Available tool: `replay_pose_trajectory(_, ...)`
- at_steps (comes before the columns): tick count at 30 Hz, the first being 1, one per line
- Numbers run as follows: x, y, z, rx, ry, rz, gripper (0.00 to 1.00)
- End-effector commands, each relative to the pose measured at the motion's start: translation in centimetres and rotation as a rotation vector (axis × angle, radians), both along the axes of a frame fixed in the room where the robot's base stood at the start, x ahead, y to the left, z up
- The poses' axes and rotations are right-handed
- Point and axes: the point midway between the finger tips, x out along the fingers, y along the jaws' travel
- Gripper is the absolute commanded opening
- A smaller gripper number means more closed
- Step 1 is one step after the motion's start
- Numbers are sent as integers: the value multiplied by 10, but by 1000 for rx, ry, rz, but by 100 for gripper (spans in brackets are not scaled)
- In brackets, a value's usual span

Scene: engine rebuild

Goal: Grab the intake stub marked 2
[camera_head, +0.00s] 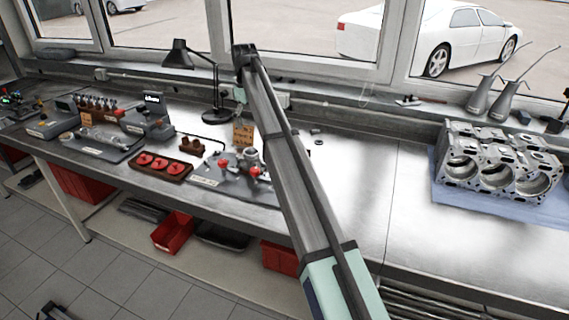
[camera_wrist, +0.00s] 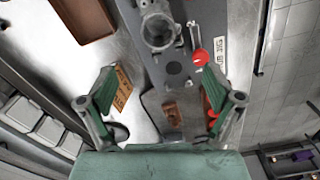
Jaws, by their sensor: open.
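In the wrist view my gripper (camera_wrist: 161,90) is open, with its two green-padded fingers wide apart and nothing between the pads. Ahead of it a grey jig plate (camera_wrist: 205,20) carries a round, open-bored metal part (camera_wrist: 157,30), which looks like an intake stub. A red knob (camera_wrist: 200,62) stands beside that part, with a label ending in "UB JIG". The jig plate also shows in the head view (camera_head: 231,182), partly behind my arm. I cannot read a 2 on any part. My gripper is not clearly visible in the head view.
A wooden tag (camera_wrist: 124,88) stands near the left finger. A brown tray with red discs (camera_head: 160,167) and a black lamp (camera_head: 216,112) are left of my arm. The engine block (camera_head: 495,165) stands right on a blue cloth. Bench between arm and block is mostly clear.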

Motion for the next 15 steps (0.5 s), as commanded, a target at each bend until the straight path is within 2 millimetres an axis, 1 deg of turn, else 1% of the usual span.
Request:
replay_pose_trajectory(2,1,4,0,1,-1,16,91)
replay_pose_trajectory(5,0,4,-11,1,-1,19,91)
replay_pose_trajectory(15,-1,3,-76,1,1,15,91)
